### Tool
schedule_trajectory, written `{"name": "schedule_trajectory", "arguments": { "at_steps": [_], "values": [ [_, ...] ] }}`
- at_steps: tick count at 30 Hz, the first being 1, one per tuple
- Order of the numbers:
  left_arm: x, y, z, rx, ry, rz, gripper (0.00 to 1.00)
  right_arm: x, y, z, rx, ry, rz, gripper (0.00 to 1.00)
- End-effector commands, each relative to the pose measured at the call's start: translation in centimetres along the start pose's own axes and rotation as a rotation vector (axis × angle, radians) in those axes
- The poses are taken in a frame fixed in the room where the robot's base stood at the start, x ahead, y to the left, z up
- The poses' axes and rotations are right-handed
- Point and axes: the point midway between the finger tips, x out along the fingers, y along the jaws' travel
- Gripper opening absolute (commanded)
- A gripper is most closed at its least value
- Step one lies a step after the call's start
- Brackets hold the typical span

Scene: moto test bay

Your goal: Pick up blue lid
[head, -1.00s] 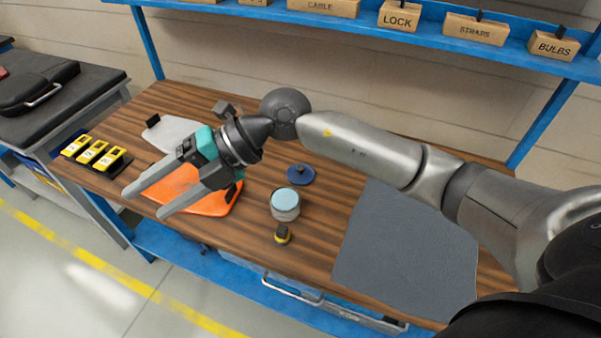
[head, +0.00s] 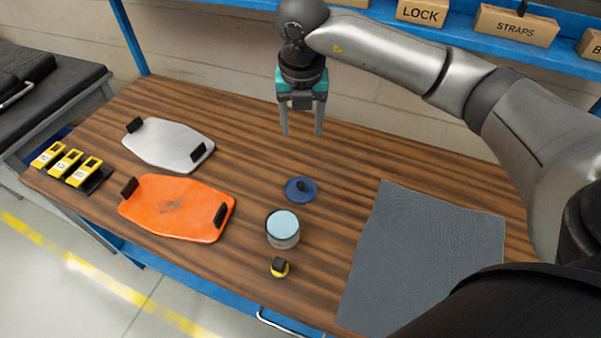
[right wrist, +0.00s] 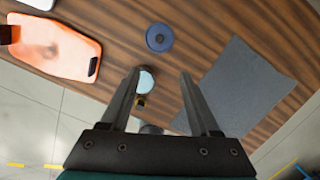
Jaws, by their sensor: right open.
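The blue lid (head: 300,190) is a round disc with a dark knob, lying flat on the wooden bench behind a round container (head: 283,229) with a pale blue top. It also shows in the right wrist view (right wrist: 159,38), beyond the fingertips. My right gripper (head: 302,134) points down with its two fingers apart and empty. In the head view it appears above and behind the lid, not touching it. In the right wrist view its open fingers (right wrist: 160,72) frame part of the container's top (right wrist: 146,80). My left gripper is in neither view.
An orange tray (head: 180,236) and a grey tray (head: 168,145), both with dark handles, lie left on the bench. Yellow-topped items (head: 66,163) stand at the far left. A small yellow-black knob (head: 279,267) sits in front. A grey mat (head: 420,250) lies right.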

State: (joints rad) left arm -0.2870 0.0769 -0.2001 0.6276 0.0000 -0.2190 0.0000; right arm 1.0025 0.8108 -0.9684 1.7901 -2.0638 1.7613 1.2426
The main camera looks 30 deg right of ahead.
Motion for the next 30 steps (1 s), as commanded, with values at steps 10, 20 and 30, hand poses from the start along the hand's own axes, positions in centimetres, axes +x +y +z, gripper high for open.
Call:
{"name": "schedule_trajectory", "arguments": {
  "at_steps": [10,20,30],
  "values": [
    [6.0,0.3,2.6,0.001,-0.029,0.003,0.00,6.1,0.1,-1.0,-0.002,0.002,0.002,0.63],
    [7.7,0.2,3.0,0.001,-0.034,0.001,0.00,8.3,0.1,-1.3,-0.002,0.004,0.002,0.63],
    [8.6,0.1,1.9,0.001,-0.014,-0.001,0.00,15.0,0.1,-1.3,-0.002,0.006,0.000,0.63]
  ]
}}
